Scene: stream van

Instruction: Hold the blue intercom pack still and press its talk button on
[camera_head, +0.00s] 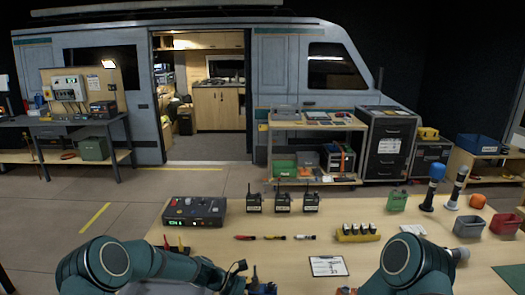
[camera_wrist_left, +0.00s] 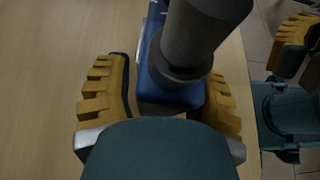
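The blue intercom pack (camera_head: 263,288) is at the bottom edge of the head view, mostly cut off, with a dark upright antenna. In the left wrist view the blue pack (camera_wrist_left: 153,75) stands between the yellow fingers of my left gripper (camera_wrist_left: 165,95). A narrow strip of table shows between the left finger and the pack, so that finger looks apart from it. Contact on the right side is hidden. The dark antenna covers much of the pack, and I cannot see the talk button. My right gripper (camera_wrist_left: 296,38) shows partly at the right edge; its opening is unclear.
A clipboard (camera_head: 328,266) lies on the table right of the pack. Behind it are short coloured tools (camera_head: 275,238), a yellow battery holder (camera_head: 357,232), several black radios (camera_head: 283,202) and a control box (camera_head: 195,212). Bare tabletop lies between.

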